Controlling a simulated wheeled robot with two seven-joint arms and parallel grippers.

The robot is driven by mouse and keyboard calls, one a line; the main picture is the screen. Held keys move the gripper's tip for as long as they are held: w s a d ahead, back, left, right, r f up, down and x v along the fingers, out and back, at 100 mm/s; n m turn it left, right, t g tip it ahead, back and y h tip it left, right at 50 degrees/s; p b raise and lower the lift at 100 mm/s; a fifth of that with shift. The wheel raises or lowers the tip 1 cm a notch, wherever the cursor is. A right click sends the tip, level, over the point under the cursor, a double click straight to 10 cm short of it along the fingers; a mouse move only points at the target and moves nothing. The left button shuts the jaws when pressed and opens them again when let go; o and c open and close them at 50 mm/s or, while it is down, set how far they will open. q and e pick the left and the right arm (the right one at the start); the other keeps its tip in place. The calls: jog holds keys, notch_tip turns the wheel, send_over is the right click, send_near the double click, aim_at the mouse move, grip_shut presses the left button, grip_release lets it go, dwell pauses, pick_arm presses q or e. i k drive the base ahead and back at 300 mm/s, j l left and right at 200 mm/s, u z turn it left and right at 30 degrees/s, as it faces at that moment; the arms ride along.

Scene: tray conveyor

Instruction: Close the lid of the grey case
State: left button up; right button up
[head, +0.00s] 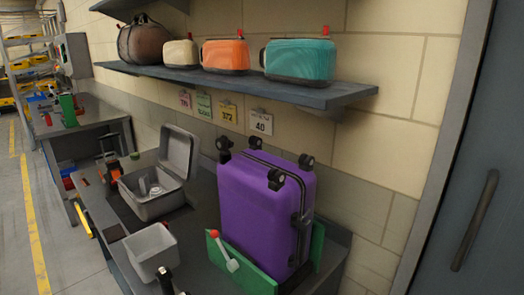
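The grey case (150,207) sits on the dark workbench left of the purple suitcase. Its lid (180,152) stands open and roughly upright at the back right side of the case. A light grey part (146,186) shows inside the open case; its exact shape is too small to tell. I cannot make out either of my grippers in the head view, and nothing is seen touching the case or its lid.
A purple suitcase (262,205) stands in a green holder (245,268) to the right. A grey open bin (150,250) is in front of the case. An orange-and-black object (112,168) stands to its left. A shelf (240,82) with several bags hangs above.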

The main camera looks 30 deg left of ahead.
aim_at(179, 149)
jog(key=i+l+u, duration=0.2)
jog(key=u, duration=0.25)
jog(key=i+l+u, duration=0.1)
jog(key=l+u, duration=1.15)
jog(key=u, duration=0.9)
jog(key=j+u, duration=0.15)
jog(key=u, duration=0.3)
jog(key=i+j+u, duration=0.1)
jog(key=u, duration=0.4)
jog(key=i+u, duration=0.15)
jog(key=u, duration=0.3)
jog(key=i+u, duration=0.15)
jog(key=u, duration=0.35)
jog(key=i+l+z, duration=0.15)
jog(key=i+z, duration=0.3)
jog(key=i, duration=0.15)
jog(key=i+z, duration=0.5)
jog(key=i+j+z, duration=0.45)
jog(key=i, duration=0.2)
jog(key=i+l+z, duration=0.35)
jog(key=i, duration=0.8)
jog(key=i+j+z, duration=0.15)
jog(key=i+z, duration=0.2)
jog(key=i, duration=0.8)
jog(key=i+z, duration=0.5)
jog(key=i+j+z, duration=0.2)
jog(key=i+z, duration=0.3)
jog(key=i+j+z, duration=0.5)
jog(key=k+l, duration=0.05)
jog(key=l, duration=0.05)
